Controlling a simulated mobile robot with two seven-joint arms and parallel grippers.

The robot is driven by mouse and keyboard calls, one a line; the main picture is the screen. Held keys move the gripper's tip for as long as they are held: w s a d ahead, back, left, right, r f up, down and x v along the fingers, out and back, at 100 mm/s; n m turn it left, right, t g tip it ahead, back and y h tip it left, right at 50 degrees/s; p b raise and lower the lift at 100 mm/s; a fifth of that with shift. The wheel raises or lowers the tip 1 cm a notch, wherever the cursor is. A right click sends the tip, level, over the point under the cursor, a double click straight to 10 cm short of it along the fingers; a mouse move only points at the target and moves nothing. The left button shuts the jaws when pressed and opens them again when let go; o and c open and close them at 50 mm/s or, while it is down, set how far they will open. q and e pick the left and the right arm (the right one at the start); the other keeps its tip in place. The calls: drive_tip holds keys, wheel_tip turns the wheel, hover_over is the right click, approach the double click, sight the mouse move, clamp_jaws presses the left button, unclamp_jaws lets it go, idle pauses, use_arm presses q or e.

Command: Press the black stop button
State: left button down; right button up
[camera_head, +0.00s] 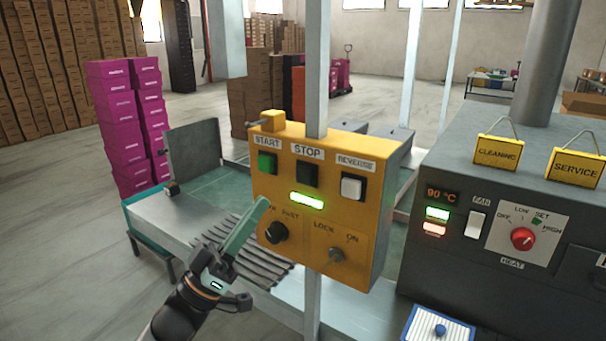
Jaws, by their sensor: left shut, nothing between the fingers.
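The black stop button (307,174) is a square button under the STOP label, in the top middle of the yellow control box (335,253). A green START button (267,163) is left of it and a white REVERSE button (352,186) is right of it. My left gripper (263,205) is shut and empty. Its fingertips are in front of the lower left part of the box, below the START button and left of the lit green indicator (306,201). They are apart from the stop button in the picture. I cannot tell whether they touch the box. My right gripper is not in view.
A black speed knob (276,232) and a LOCK key switch (337,254) sit low on the box. A grey heater unit (440,260) with a red knob stands at right. Magenta boxes (112,115) are stacked at left.

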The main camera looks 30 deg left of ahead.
use_arm(q)
drive_tip(key=b, duration=0.2)
approach(306, 171)
wheel_tip(306, 171, up, 4)
drive_tip(key=w+d, duration=0.1)
drive_tip(key=shift+w+d+r, duration=0.15)
drive_tip(key=shift+w+d, duration=0.15)
drive_tip(key=shift+w, duration=0.5)
drive_tip(key=shift+w, duration=0.1)
idle(1.4)
drive_tip(key=shift+w, duration=0.35)
drive_tip(key=shift+w+d, duration=0.1)
drive_tip(key=shift+w, duration=0.45)
idle(0.7)
drive_tip(key=shift+s, duration=0.15)
drive_tip(key=shift+s+p, duration=0.5)
drive_tip(key=shift+s, duration=0.35)
